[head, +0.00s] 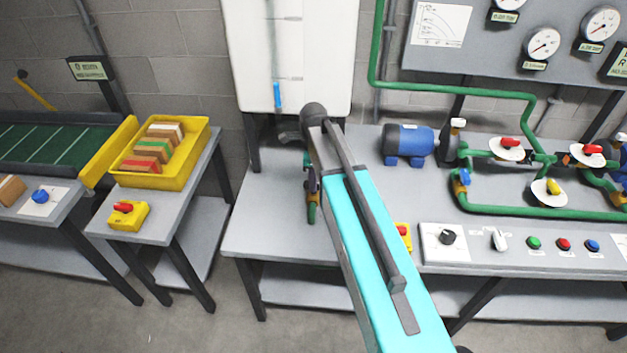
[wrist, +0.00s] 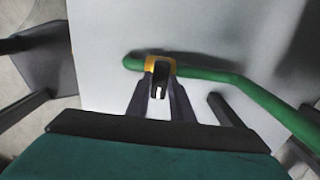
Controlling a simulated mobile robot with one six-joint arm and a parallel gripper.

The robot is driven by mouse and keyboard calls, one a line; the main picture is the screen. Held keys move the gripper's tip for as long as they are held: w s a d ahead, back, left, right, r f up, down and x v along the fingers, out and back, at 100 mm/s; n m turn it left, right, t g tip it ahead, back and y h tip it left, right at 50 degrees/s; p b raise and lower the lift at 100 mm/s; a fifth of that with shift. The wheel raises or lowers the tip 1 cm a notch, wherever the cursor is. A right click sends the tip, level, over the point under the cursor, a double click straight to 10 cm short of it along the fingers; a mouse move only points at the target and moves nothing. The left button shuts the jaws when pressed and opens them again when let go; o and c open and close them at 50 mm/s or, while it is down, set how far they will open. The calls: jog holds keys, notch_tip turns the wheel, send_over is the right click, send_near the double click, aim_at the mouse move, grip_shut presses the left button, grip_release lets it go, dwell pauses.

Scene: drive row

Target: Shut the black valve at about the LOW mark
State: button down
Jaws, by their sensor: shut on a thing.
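My gripper (wrist: 160,68) is shut on a small black part between its dark fingers, which I take to be the handle of the black valve (wrist: 158,84). In the head view my gripper (head: 313,180) is low beside my arm, above the grey bench, and the arm hides most of the valve. The white tank panel (head: 300,50) stands behind, with a thin vertical tube and a short blue column (head: 277,95) near its bottom. Two faint marks cross the panel; their lettering is unreadable.
A blue pump (head: 408,143) and green pipes with red and yellow handles stand to the right, above a control strip (head: 520,243) of knobs and buttons. Gauges (head: 542,42) hang behind. A yellow tray (head: 165,155) of blocks is left, with a floor gap between benches.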

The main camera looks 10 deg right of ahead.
jog(key=c, duration=1.6)
grip_release()
jog(key=shift+o, duration=0.2)
jog(key=shift+r, duration=0.15)
notch_tip(320, 180, up, 14)
jog(key=b, duration=0.2)
jog(key=shift+f+b, duration=0.2)
jog(key=shift+b, duration=0.15)
